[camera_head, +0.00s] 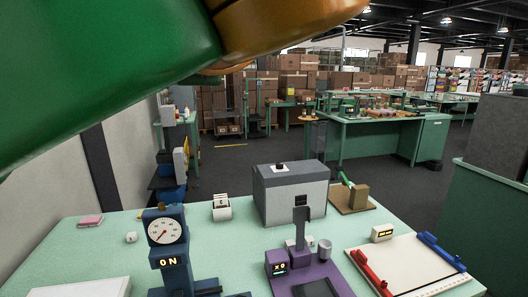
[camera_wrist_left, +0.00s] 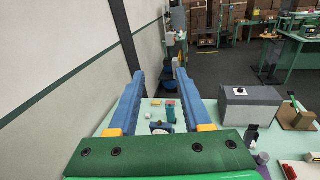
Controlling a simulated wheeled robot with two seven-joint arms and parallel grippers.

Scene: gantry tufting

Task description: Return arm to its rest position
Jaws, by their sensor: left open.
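My left arm (camera_head: 90,75), green with an orange joint, crosses the upper left of the head view, close to the camera and above the bench. Its gripper is outside that view. In the left wrist view my left gripper (camera_wrist_left: 158,76) has its two blue fingers spread apart with nothing between them. The fingers point out past the bench's far left edge, toward the wall and floor. My right arm and gripper do not show in either view.
On the pale green bench (camera_head: 110,240) stand a blue dial gauge (camera_head: 168,232), a grey box (camera_head: 290,197), a purple device (camera_head: 302,262), a wooden block (camera_head: 358,197) and a white board (camera_head: 415,262) with red and blue clamps. A pale wall (camera_head: 60,185) runs along the left.

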